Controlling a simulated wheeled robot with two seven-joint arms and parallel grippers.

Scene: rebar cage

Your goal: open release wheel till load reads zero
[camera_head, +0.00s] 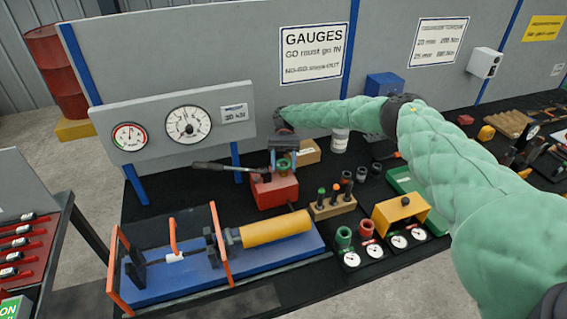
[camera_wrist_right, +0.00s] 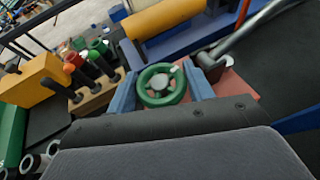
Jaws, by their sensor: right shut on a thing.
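The green release wheel (camera_head: 283,166) sits on the red pump block (camera_head: 274,189). It also shows in the right wrist view (camera_wrist_right: 161,85), with a pale hub. My right gripper (camera_head: 284,154) reaches in from the right and is shut on the wheel, its two blue-grey fingers on either side of the rim. A large round white dial (camera_head: 188,125) and a smaller dial with a red and green band (camera_head: 129,136) are on the grey panel. A small white plate (camera_head: 235,113) beside them has text too small to read surely. The needle readings are unclear. My left gripper is not in view.
A pump lever (camera_head: 225,167) extends left from the red block. The blue press bed (camera_head: 190,280) with a yellow cylinder (camera_head: 275,229) lies in front. A wooden block with dark pins (camera_head: 331,206) and a yellow bracket (camera_head: 400,213) stand close on the right.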

